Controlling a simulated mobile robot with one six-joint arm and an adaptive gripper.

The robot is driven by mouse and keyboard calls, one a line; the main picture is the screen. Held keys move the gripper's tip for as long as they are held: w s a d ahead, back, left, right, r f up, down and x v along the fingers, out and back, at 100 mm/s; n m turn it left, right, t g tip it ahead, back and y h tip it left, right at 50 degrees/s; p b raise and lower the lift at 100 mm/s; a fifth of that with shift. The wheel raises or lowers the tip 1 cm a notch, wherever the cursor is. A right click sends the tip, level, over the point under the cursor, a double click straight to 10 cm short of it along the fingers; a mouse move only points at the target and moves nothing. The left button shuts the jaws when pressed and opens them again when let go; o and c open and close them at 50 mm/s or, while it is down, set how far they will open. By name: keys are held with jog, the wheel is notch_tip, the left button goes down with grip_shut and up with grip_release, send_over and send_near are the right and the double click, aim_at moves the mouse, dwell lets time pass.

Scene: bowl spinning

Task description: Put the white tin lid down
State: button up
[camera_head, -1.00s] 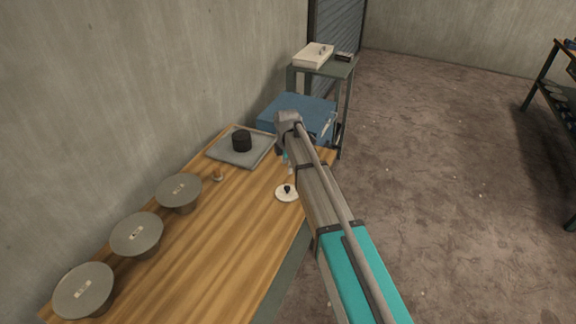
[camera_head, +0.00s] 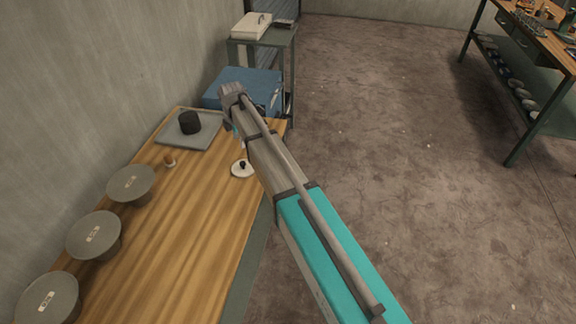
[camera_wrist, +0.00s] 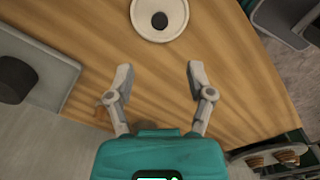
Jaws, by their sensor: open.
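The white tin lid (camera_head: 242,169) lies flat on the wooden table near its right edge, its dark knob facing up. In the wrist view the lid (camera_wrist: 160,24) is at the top centre, beyond my fingertips and apart from them. My gripper (camera_wrist: 158,74) is open and empty, its two fingers spread over bare wood. In the head view my arm hides most of the gripper, which is near the far end of the table.
A grey tray (camera_head: 209,140) with a black cylinder (camera_head: 190,122) stands at the table's far left. A small brown object (camera_head: 169,162) is nearby. Several grey-lidded bowls (camera_head: 131,183) line the left edge. A blue box (camera_head: 262,86) is behind. The middle of the table (camera_head: 170,240) is clear.

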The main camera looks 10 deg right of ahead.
jog(key=s+d+m, duration=2.3)
jog(key=s, duration=0.2)
jog(key=shift+s+d, duration=0.15)
jog(key=shift+s, duration=0.25)
